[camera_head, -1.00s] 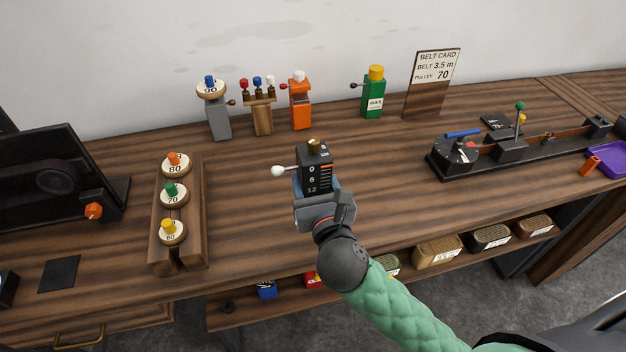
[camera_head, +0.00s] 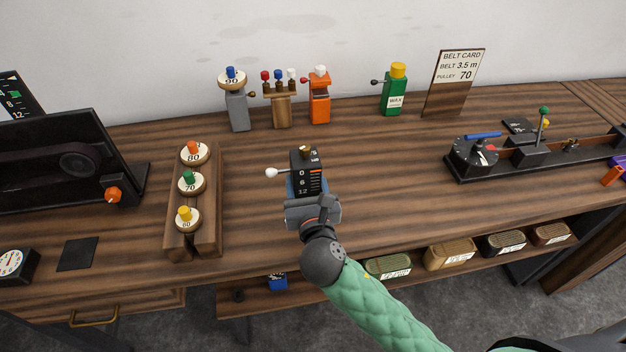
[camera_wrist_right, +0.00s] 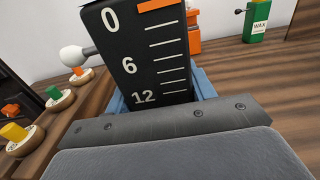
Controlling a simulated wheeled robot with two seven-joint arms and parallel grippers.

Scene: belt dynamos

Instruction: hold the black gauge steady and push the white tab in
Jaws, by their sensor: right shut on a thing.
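The black gauge (camera_head: 308,172) is upright over the middle of the bench, with white marks 0, 6 and 12 on its face. It fills the top of the right wrist view (camera_wrist_right: 140,50), where an orange bar shows by the 0. The white tab (camera_head: 271,173) is a round white knob sticking out of the gauge's left side; it also shows in the right wrist view (camera_wrist_right: 72,56). My right gripper (camera_head: 310,193) is shut on the gauge's lower part, which its jaws partly hide. I cannot tell whether the gauge touches the bench. My left gripper is not in view.
A wooden rack (camera_head: 206,220) with orange, green and yellow knobbed discs stands left of the gauge. Grey, wooden, orange (camera_head: 320,98) and green (camera_head: 393,92) devices line the back. A belt card (camera_head: 455,80) and a long black machine (camera_head: 500,160) are at right.

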